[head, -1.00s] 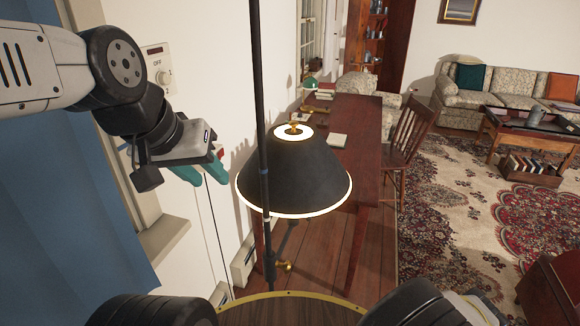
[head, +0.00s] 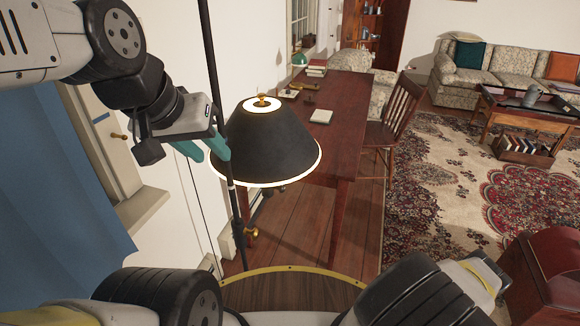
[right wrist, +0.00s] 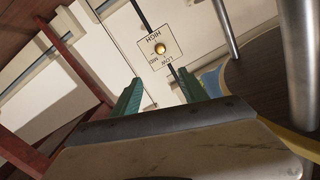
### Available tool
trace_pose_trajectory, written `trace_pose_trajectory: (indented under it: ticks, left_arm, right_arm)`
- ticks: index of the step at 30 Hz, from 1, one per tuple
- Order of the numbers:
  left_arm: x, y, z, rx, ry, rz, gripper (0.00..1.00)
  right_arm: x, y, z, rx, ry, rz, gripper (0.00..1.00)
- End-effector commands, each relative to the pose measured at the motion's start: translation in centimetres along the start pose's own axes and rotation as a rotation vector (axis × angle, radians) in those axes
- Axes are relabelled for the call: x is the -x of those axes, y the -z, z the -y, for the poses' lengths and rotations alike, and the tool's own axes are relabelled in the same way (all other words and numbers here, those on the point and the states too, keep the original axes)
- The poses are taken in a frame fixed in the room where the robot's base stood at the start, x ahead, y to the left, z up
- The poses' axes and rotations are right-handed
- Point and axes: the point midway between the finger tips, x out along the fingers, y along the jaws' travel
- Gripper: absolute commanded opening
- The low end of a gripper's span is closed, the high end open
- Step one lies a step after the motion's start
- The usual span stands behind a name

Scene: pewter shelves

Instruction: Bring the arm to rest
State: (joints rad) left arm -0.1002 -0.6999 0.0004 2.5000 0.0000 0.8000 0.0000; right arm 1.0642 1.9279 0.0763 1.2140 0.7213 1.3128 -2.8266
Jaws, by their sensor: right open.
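In the head view my left arm comes in from the upper left. Its gripper (head: 210,153) has two teal fingers pointing down and right, close in front of the floor lamp's dark shade in the picture. I cannot tell if they are apart or touching the lamp. My right gripper (right wrist: 159,90) shows in the right wrist view, its teal fingers apart with nothing between them. Beyond the fingers is a pale plate (right wrist: 150,62) marked HIGH, MED and LOW, with a brass knob (right wrist: 160,48). The right gripper's fingers are out of the head view.
A lit floor lamp (head: 268,150) stands ahead, with a red-brown desk (head: 340,125) and wooden chair (head: 398,122) behind it. A blue curtain (head: 55,180) hangs at the left. A round wooden top (head: 290,292) is low in front. Patterned carpet lies open at the right.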

Motion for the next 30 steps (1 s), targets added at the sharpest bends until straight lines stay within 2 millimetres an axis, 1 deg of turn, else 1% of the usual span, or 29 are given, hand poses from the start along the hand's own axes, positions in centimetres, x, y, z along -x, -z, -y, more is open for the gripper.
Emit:
trace_pose_trajectory:
  ticks: [5,8,11,14,17,18,20,21,22,23,24,26,27,29,30]
  left_arm:
    - [0.0,0.0,0.0,0.000,0.000,0.000,0.36]
    - [0.0,0.0,0.0,0.000,0.000,0.000,0.36]
    - [0.0,0.0,0.0,0.001,0.000,0.000,0.36]
    - [0.0,0.0,0.0,0.001,0.000,0.000,0.36]
    - [0.0,0.0,0.0,0.000,0.000,0.000,0.36]
    - [0.0,0.0,0.0,0.000,0.000,0.000,0.36]
    - [0.0,0.0,0.0,0.000,0.000,0.000,0.36]
    - [0.0,0.0,0.0,0.000,0.000,0.000,0.36]
    - [0.0,0.0,0.0,0.000,0.000,0.000,0.36]
    - [0.0,0.0,0.0,0.000,0.000,0.000,0.36]
    - [0.0,0.0,0.0,0.000,0.000,0.000,0.36]
    - [0.0,0.0,0.0,0.001,0.000,0.000,0.36]
    - [0.0,0.0,0.0,0.000,0.000,0.000,0.36]
    - [0.0,0.0,0.0,0.000,0.000,0.000,0.36]
    - [0.0,0.0,0.0,0.000,0.000,0.000,0.36]
  right_arm:
    - [1.7,2.3,-1.3,-0.041,0.038,0.064,0.51]
    - [2.8,4.0,-2.1,-0.074,0.062,0.115,0.51]
    - [3.9,6.2,-3.0,-0.114,0.086,0.177,0.51]
    - [5.2,9.4,-4.2,-0.161,0.108,0.261,0.51]
    - [6.5,13.8,-5.4,-0.219,0.123,0.372,0.51]
    - [6.9,15.8,-5.8,-0.244,0.124,0.421,0.51]
    - [7.3,18.8,-6.2,-0.280,0.120,0.493,0.51]
    - [7.5,20.8,-6.5,-0.302,0.111,0.540,0.51]
    - [7.6,22.2,-6.5,-0.317,0.104,0.576,0.51]
    - [7.7,23.8,-6.6,-0.333,0.094,0.609,0.51]
    - [7.7,25.8,-6.6,-0.353,0.078,0.654,0.51]
    - [7.7,28.8,-6.5,-0.378,0.048,0.719,0.51]
    - [7.6,30.8,-6.3,-0.394,0.025,0.760,0.51]
    - [7.4,33.7,-5.8,-0.414,-0.016,0.818,0.51]
    - [7.2,35.6,-5.4,-0.427,-0.047,0.853,0.51]
